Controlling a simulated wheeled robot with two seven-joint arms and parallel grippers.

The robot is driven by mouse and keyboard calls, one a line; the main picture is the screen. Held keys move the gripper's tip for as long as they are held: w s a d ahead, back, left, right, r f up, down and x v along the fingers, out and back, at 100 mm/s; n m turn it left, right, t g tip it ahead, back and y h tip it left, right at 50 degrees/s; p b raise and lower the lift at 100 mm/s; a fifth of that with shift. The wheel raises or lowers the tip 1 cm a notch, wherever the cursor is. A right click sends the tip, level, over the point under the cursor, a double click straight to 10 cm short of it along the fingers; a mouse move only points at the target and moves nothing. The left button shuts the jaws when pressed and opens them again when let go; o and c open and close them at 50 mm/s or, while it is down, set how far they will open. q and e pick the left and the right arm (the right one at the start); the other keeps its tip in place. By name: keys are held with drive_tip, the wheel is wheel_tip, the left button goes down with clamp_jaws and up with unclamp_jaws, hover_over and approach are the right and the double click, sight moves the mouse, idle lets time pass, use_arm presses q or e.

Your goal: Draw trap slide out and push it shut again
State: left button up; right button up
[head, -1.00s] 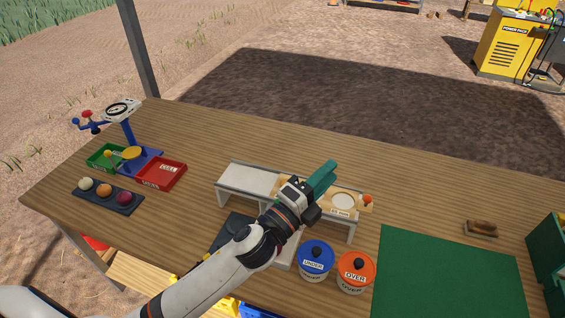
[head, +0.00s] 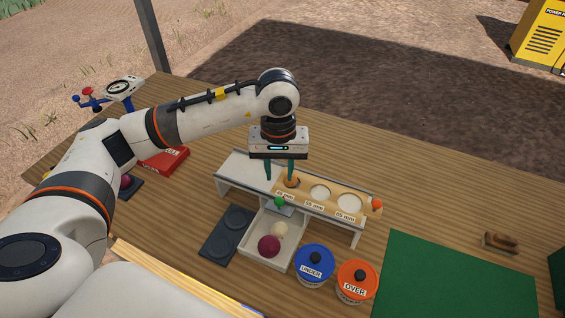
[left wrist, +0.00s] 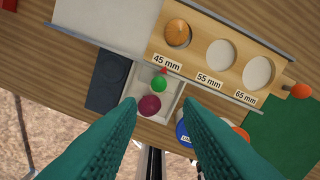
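A wooden sizing board (head: 333,203) with 45, 55 and 65 mm holes lies on a grey stand. An orange onion (left wrist: 178,33) sits in the 45 mm hole. A green knob (head: 280,201) sits on a small grey plate (head: 270,207) below that hole; it also shows in the left wrist view (left wrist: 159,84). I cannot tell whether this is the trap slide or how far out it is. My left gripper (head: 280,172) points down near the 45 mm hole, with its green fingers apart and empty. My right gripper is not in view.
Blue UNDER (head: 314,265) and orange OVER (head: 357,284) containers stand close right. An orange knob (head: 377,203) is at the board's right end.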

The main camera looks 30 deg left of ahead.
sight(279, 199)
use_arm(q)
wheel_tip(279, 199, down, 12)
drive_tip(key=p, duration=0.2)
drive_tip(key=shift+p, duration=0.3)
